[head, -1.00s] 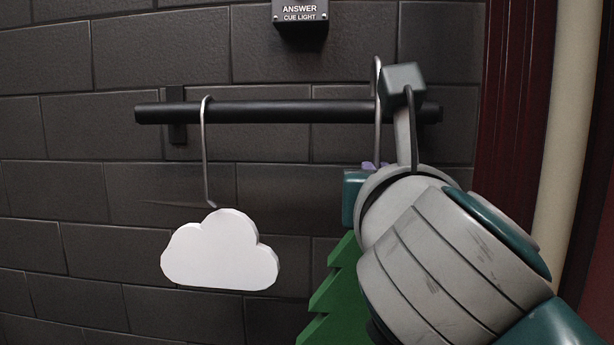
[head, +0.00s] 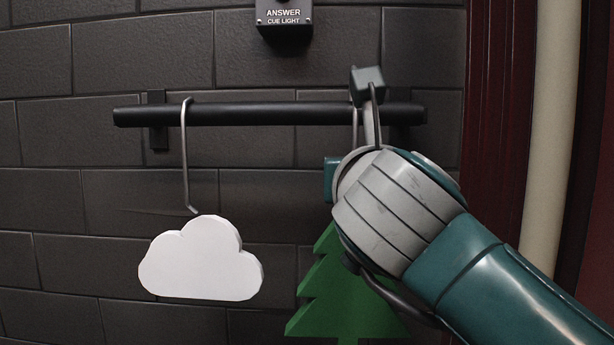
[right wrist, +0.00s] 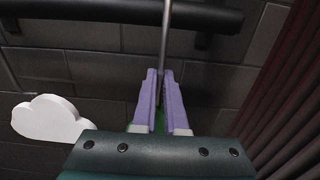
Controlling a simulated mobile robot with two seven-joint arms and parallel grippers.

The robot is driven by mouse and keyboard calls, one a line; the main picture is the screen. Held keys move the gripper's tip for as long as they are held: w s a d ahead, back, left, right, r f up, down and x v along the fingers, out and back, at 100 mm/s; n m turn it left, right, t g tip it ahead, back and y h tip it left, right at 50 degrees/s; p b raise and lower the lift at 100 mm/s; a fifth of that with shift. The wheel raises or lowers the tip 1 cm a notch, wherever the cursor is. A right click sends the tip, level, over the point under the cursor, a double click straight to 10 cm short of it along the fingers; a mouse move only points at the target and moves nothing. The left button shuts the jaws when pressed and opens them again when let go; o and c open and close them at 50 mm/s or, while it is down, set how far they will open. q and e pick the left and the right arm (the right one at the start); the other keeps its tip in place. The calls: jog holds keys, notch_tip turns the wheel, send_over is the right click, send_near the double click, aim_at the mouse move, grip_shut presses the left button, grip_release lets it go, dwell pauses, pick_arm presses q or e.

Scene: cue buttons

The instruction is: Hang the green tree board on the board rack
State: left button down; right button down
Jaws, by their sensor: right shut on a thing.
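The green tree board (head: 345,300) hangs upright below the right end of the board rack's black bar (head: 250,114). Its wire hook (head: 355,122) crosses in front of the bar; my wrist hides its top in the head view. My right gripper (right wrist: 161,72) has its purple fingers shut around the hook wire (right wrist: 165,42), just below the bar (right wrist: 120,12). A bit of the green board (right wrist: 160,120) shows between the fingers. I cannot tell whether the hook rests on the bar. My left gripper is not in view.
A white cloud board (head: 200,260) hangs by its hook (head: 184,150) on the bar's left part. The bar between the two hooks is free. An answer cue light box (head: 284,22) is above. A pale pipe (head: 548,130) and dark red panel stand at right.

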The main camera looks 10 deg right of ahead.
jog(key=shift+b+x, duration=1.45)
jog(key=shift+x, duration=0.6)
jog(key=shift+w+f, duration=0.1)
jog(key=shift+f, duration=0.1)
jog(key=shift+f+b, duration=1)
jog(key=shift+f, duration=0.1)
jog(key=c, duration=0.9)
grip_release()
jog(key=shift+f, duration=0.15)
jog(key=shift+o, duration=0.3)
jog(key=shift+f, duration=0.25)
jog(key=o, duration=0.4)
jog(key=shift+r, duration=0.1)
jog(key=shift+o, duration=0.2)
